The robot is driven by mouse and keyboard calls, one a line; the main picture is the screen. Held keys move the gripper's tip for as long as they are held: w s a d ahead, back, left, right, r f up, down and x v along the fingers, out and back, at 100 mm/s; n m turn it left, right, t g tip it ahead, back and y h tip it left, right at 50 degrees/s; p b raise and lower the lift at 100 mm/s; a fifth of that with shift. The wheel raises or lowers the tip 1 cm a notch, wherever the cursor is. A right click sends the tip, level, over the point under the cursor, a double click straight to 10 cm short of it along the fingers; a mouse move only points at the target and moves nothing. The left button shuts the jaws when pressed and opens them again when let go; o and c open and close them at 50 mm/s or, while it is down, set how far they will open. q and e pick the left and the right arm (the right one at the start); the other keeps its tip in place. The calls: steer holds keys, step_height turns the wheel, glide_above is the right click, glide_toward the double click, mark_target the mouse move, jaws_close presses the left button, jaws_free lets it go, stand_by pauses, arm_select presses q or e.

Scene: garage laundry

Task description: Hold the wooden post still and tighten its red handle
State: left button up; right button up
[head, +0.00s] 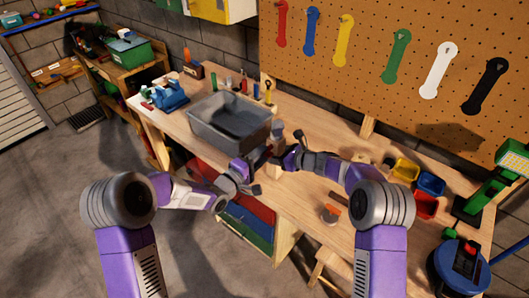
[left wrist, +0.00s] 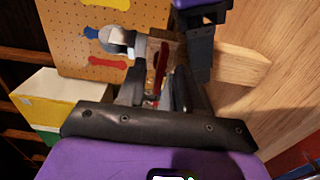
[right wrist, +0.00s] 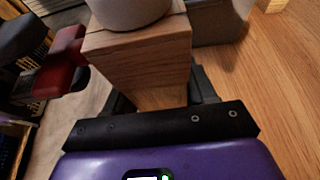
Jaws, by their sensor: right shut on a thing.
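The wooden post (head: 277,147) stands near the front edge of the workbench, with a rounded grey top. In the right wrist view the post (right wrist: 145,60) fills the space between the fingers of my right gripper (right wrist: 160,92), which is shut on it. The red handle (right wrist: 65,62) sticks out from the post's side; it also shows in the left wrist view (left wrist: 161,68). My left gripper (head: 250,180) is open, its fingers on either side of the handle, with a gap visible. The handle is too small to make out in the head view.
A grey bin (head: 230,122) stands just behind the post. Yellow, blue and red small bins (head: 405,169) and an orange-topped round piece (head: 331,213) lie to the right. A blue vise-like tool (head: 170,95) is at the far left. A pegboard (head: 400,50) rises behind.

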arm_select(q)
steer(key=shift+x, duration=1.2)
jaws_close()
